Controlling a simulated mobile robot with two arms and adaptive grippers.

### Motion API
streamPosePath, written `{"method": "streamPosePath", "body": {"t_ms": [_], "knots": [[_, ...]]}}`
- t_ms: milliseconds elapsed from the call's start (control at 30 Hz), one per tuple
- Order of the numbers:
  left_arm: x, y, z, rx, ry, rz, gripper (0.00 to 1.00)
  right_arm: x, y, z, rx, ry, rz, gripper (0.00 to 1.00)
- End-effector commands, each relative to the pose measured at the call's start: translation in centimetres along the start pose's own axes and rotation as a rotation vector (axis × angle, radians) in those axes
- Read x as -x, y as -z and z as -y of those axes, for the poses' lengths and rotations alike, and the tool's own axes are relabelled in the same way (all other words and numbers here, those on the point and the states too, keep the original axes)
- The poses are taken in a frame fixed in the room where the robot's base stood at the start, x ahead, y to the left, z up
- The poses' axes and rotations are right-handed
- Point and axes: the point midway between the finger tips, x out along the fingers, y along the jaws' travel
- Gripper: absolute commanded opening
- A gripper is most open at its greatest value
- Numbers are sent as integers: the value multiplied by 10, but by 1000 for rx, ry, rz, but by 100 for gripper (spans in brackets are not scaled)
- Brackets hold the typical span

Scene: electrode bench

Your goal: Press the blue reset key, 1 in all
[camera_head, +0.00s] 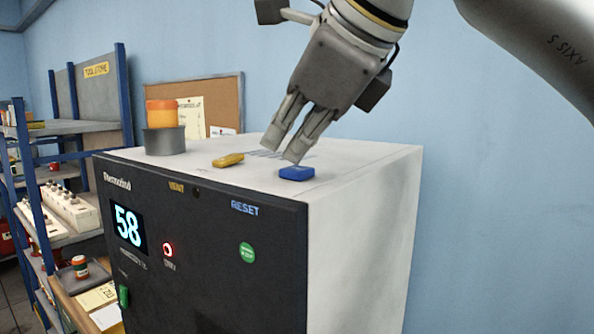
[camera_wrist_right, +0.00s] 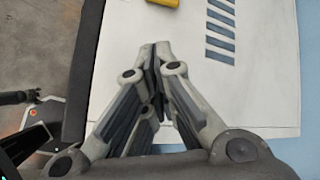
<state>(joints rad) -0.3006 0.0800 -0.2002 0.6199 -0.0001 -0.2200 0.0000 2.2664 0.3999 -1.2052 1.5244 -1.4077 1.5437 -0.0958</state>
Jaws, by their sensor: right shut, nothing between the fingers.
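The blue reset key (camera_head: 296,174) is a small block on the top of the dark-fronted white machine (camera_head: 365,200), near its front right corner, above the RESET label. My right gripper (camera_head: 283,152) points down over the machine top, its fingertips just above and behind the blue key. I cannot tell whether they touch it. In the right wrist view the right gripper (camera_wrist_right: 157,50) is shut with nothing between its fingers. The blue key does not show there. My left gripper is in neither view.
A yellow key (camera_head: 228,160) lies left of the blue one, above the VENT label. Vent slots (camera_wrist_right: 220,32) lie behind the keys. A shelf (camera_head: 60,127) stands at left.

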Motion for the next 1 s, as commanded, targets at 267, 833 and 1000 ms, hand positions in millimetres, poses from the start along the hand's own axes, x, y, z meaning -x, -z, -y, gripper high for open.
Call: {"method": "streamPosePath", "body": {"t_ms": [267, 833, 1000], "knots": [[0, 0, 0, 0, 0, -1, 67, 0, 0, 0, 0, 0, 0, 0], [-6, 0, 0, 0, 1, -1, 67, -5, 4, -4, 0, -1, 0, 0], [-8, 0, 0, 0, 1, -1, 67, -6, 4, -5, 0, -1, -1, 0]]}}
